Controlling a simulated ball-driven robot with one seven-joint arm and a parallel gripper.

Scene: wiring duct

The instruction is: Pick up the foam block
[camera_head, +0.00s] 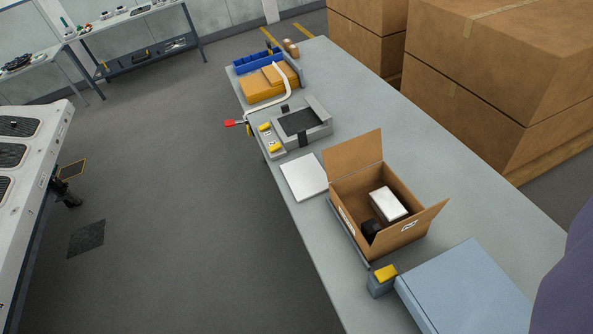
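Two pale pieces could be the foam block, and I cannot tell which is foam. One is a white block (388,204) inside an open cardboard box (408,235) on the long grey table (437,174). It sits beside a small dark object (371,228) in the box. The other is a flat white square slab (304,177) lying on the table, left of the box. The box flaps stand open, and its walls hide the lower part of its contents. My gripper does not show in this view.
A grey fixture with a dark recess (300,121) stands beyond the slab, with an orange case (269,84) and blue bins (257,62) farther back. A blue-grey flat box (467,291) lies at the near end. Large cartons (497,75) stand right of the table.

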